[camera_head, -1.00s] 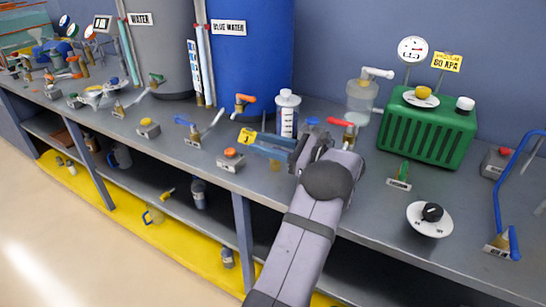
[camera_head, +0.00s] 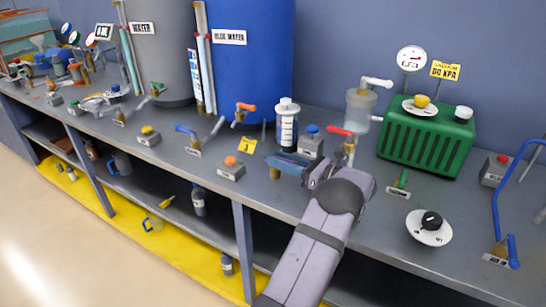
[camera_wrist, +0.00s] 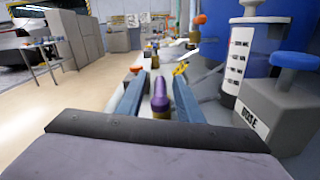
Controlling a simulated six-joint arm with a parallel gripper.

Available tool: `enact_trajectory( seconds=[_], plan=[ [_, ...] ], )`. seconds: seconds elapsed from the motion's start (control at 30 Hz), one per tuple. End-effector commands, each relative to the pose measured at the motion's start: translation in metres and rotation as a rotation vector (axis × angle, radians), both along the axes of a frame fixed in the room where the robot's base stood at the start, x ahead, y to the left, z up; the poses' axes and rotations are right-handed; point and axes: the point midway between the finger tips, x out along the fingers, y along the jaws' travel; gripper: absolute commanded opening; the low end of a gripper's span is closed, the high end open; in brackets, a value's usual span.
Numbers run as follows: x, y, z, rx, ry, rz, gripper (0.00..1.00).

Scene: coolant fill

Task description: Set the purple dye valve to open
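The purple dye valve handle (camera_wrist: 160,96) shows in the wrist view, standing between my two blue finger pads. It points away from the wrist above a brass-coloured body. My gripper (camera_wrist: 158,98) is open, with a finger on each side of the handle and a visible gap on both sides. In the head view my gripper (camera_head: 290,164) is low over the bench, and the purple handle is hidden behind it.
A graduated white-capped cylinder (camera_head: 287,128) stands behind my gripper. A red-handled valve (camera_head: 345,138) and green pump (camera_head: 428,140) are to the right. An orange-button box (camera_head: 231,168) and yellow tag (camera_head: 246,144) are to the left. The bench's front edge is close.

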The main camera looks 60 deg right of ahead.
Motion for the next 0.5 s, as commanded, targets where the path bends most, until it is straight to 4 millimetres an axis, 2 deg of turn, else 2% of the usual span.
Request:
enact_trajectory(
  seconds=[0.2, 0.5],
  plan=[
    [0.022, 0.0, 0.0, 0.001, 0.0, 0.001, 0.33],
    [0.027, 0.0, 0.0, 0.001, -0.001, -0.001, 0.33]
  ],
)
